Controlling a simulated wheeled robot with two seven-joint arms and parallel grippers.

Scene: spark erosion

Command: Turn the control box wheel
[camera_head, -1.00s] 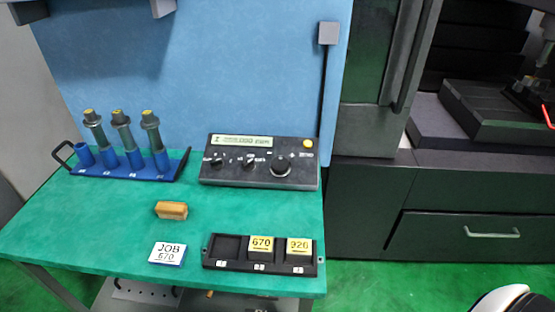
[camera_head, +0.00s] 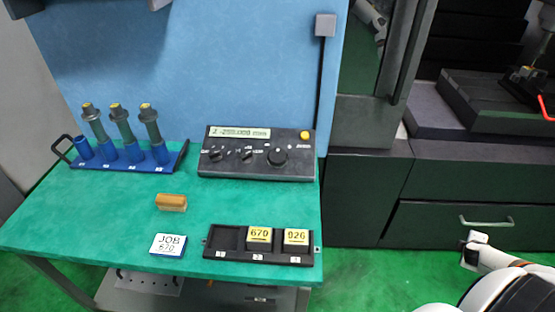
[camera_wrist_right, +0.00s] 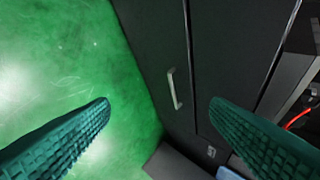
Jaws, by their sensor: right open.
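The control box (camera_head: 257,168) is a black unit at the back right of the green table. Its display (camera_head: 239,132) shows a value in mm. It carries several knobs, with a larger round wheel (camera_head: 278,157) at the right of its front and a yellow button (camera_head: 304,135) at its top right. In the right wrist view my right gripper (camera_wrist_right: 160,112) is open and empty, its two green ridged fingers wide apart over the floor and the dark machine cabinet (camera_wrist_right: 160,60). My right arm (camera_head: 490,262) shows at the lower right, away from the control box. My left gripper is not in view.
A blue rack (camera_head: 125,160) with several electrode holders stands at the back left. A wooden block (camera_head: 171,202), a JOB 670 card (camera_head: 168,244) and a black tray (camera_head: 225,256) with yellow-labelled blocks lie in front. A cabinet with a handle (camera_head: 486,222) stands right of the table.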

